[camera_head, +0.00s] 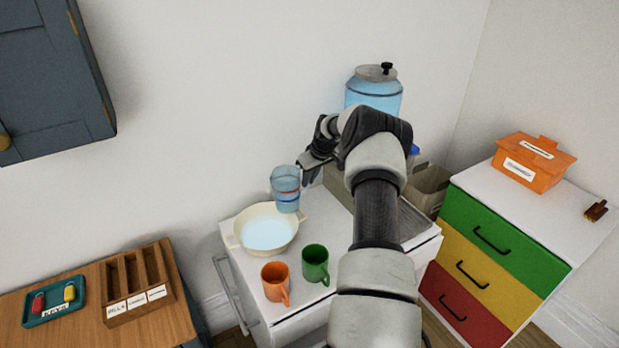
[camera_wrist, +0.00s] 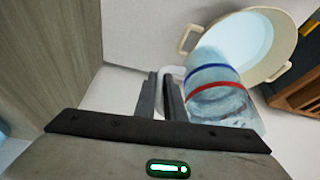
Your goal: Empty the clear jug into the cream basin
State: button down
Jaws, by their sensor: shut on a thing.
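The clear jug (camera_head: 286,188), with a blue and a red band, is in the air above the back right rim of the cream basin (camera_head: 240,217). It looks slightly tilted in the head view; its liquid level is hard to tell. My gripper (camera_head: 306,178) is at its right, shut on its handle. In the wrist view, the fingers (camera_wrist: 162,92) close on the handle beside the jug (camera_wrist: 213,82). The two-handled basin (camera_wrist: 287,30) lies beyond it and holds light blue liquid. The basin stands on the white cabinet top.
An orange mug (camera_head: 275,282) and a green mug (camera_head: 315,263) stand in front of the basin. A blue dispenser (camera_head: 373,95) stands behind my arm. A wooden table (camera_head: 60,333) with a teal tray and slotted box is at left.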

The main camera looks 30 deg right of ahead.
jog(key=shift+r, duration=0.1)
notch_tip(320, 180, up, 4)
jog(key=shift+f+p, duration=0.1)
jog(key=shift+p, duration=0.2)
dwell(0.3)
dwell(0.4)
